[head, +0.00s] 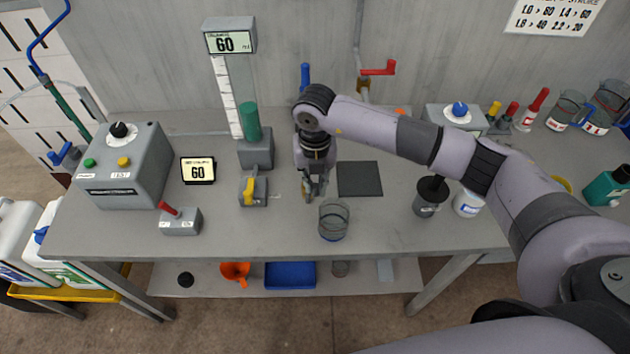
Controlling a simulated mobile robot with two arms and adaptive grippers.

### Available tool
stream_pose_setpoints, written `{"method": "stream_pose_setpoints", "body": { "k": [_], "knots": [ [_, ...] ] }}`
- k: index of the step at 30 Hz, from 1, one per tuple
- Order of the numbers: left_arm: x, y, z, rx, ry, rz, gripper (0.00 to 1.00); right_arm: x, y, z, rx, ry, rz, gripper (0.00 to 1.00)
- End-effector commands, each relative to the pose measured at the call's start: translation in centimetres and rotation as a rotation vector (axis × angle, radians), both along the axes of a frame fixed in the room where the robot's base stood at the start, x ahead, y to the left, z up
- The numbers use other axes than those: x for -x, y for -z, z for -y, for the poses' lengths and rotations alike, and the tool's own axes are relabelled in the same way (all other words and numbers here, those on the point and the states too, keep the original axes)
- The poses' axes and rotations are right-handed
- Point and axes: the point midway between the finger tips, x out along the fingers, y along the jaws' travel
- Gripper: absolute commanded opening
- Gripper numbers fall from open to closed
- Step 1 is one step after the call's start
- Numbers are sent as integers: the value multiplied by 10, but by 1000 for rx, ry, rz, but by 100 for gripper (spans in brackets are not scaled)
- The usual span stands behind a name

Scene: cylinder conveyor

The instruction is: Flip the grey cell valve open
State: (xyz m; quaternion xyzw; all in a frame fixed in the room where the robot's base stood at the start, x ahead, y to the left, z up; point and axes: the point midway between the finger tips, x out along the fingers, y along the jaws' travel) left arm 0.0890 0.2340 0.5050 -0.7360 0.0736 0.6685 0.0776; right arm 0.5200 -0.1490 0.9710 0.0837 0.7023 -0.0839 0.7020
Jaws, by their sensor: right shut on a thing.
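A small grey valve block (262,199) with a yellow lever (249,190) sits on the bench, left of my right gripper. The lever is tilted up. I cannot tell whether this is the cell valve. My right gripper (310,195) points down just above the bench, apart from this lever. It is shut on a small yellowish thing at its fingertips, mostly hidden by the fingers. A grey block (257,154) with a green cylinder (250,122) stands behind the valve, beside a scaled column reading 60. My left gripper is not in view.
A clear beaker (333,221) stands in front of my right gripper, with a dark square pad (359,179) to its right. A red-levered block (180,221), a small 60 display (198,170) and a control box (124,166) stand left. Blue (305,77) and red (378,69) handles rise behind.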

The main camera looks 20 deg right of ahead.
Motion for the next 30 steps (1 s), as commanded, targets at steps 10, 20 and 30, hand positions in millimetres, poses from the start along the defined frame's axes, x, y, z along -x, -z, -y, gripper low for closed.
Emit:
{"method": "stream_pose_setpoints", "body": {
  "k": [10,20,30],
  "knots": [
    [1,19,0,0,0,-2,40,-1,3,5,0,-100,2,0],
    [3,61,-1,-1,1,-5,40,-6,6,16,1,-373,4,0],
    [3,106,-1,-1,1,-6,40,-15,5,27,2,-695,4,0]
  ]
}}
